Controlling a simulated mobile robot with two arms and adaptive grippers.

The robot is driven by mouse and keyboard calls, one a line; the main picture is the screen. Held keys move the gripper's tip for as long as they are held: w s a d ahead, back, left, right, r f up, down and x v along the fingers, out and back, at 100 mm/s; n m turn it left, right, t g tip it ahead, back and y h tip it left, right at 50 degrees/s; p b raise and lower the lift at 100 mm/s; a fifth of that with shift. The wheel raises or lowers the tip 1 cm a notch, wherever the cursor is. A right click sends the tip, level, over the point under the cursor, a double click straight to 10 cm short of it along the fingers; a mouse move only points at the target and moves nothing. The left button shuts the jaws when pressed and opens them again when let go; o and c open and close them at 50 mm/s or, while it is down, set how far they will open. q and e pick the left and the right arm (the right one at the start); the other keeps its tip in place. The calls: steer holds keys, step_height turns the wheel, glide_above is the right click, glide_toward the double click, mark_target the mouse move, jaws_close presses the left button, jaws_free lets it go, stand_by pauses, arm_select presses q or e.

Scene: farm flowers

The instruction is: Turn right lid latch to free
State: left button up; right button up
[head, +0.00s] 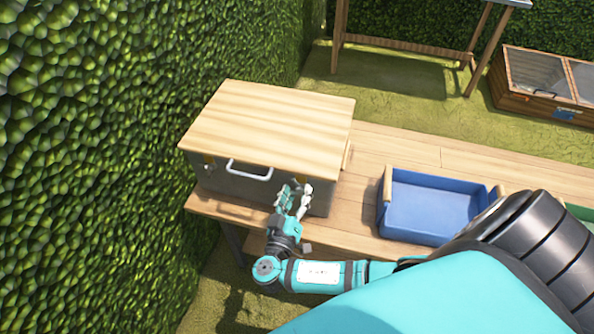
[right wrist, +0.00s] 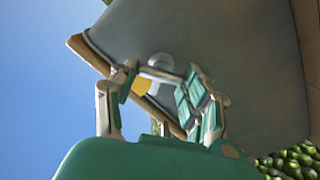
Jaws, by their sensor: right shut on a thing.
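A grey box (head: 236,188) with a pale wooden lid (head: 268,118) stands at the left end of the wooden table, lid down. My right gripper (head: 295,190) is at the right part of the box's front, just under the lid edge. It is shut on the right lid latch, whose yellow part (right wrist: 143,86) and round grey part show between the fingers in the right wrist view. In the head view the fingers mostly hide this latch, so its exact angle is unclear. A left latch (head: 209,161) shows on the front. My left gripper is not in view.
A metal handle (head: 249,170) sticks out from the box front, left of my right gripper. A blue crate (head: 432,238) stands to the right on the table (head: 362,200). A tall hedge (head: 120,120) rises close on the left. Table between box and crate is clear.

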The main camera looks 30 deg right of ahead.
steer(key=n+p, duration=0.1)
steer(key=n, duration=0.4)
steer(key=shift+a+n, duration=0.1)
steer(key=shift+n, duration=0.3)
steer(key=n+p, duration=0.1)
steer(key=n, duration=0.4)
steer(key=shift+f+n, duration=0.15)
steer(key=shift+n, duration=0.15)
steer(key=o, duration=1.2)
steer(key=shift+c, duration=0.2)
steer(key=v, duration=1.2)
